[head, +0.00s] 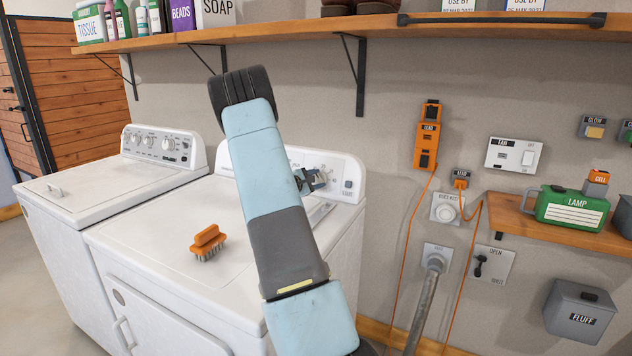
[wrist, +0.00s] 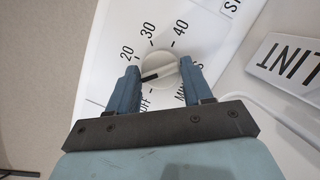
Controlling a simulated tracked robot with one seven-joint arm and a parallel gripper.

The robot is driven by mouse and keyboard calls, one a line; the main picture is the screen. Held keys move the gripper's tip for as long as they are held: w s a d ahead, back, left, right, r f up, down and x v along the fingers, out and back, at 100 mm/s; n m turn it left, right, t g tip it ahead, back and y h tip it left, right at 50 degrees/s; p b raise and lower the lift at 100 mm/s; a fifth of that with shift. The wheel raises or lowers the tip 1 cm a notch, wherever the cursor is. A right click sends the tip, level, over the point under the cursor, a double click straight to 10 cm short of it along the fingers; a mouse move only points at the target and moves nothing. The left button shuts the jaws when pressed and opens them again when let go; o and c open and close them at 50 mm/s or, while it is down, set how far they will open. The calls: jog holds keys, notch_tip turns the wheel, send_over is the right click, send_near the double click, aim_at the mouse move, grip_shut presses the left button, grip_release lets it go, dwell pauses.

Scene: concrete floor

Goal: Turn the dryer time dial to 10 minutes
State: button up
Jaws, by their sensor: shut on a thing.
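The dryer (head: 160,235) is the white machine at the right of the pair in the head view, with its control panel (head: 290,158) at the back. In the wrist view the round white time dial (wrist: 160,66) sits between my two fingers, which are shut on it. Printed marks 20, 30, 40 and OFF surround it. Its dark pointer line points left and slightly down, toward the left finger, between OFF and 20. Any mark there is hidden by that finger. My gripper (wrist: 158,69) also shows at the panel in the head view (head: 315,180).
An orange brush (head: 208,242) lies on the dryer top. A LINT label (wrist: 290,65) is right of the dial. A washer (head: 110,190) stands at left, and a shelf (head: 290,30) overhangs the machines. Orange cords hang on the wall at right.

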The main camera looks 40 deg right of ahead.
jog(key=shift+s+f, duration=0.1)
dwell(0.3)
jog(key=o, duration=1)
jog(key=shift+o, duration=0.2)
jog(key=a, duration=0.4)
jog(key=a+r, duration=0.1)
jog(key=a, duration=0.4)
jog(key=s+a, duration=0.1)
jog(key=a, duration=0.3)
jog(key=shift+a+r, duration=0.3)
jog(key=shift+r, duration=0.05)
jog(key=s+a+r+m+g+y, duration=0.2)
jog(key=s+a+r+m+y, duration=0.5)
jog(key=s+a+r, duration=0.55)
jog(key=s+a+r+t+y, duration=0.1)
jog(key=s+a+t+y, duration=0.1)
jog(key=s+a, duration=0.5)
jog(key=s+a+r+m+t+y, duration=0.1)
jog(key=s+a+t+y, duration=0.1)
jog(key=s+a+y, duration=0.2)
jog(key=s+a+r+t+y, duration=0.2)
jog(key=s+a+y, duration=0.1)
jog(key=s+a, duration=0.8)
jog(key=a, duration=0.4)
jog(key=shift+m+y, duration=0.3)
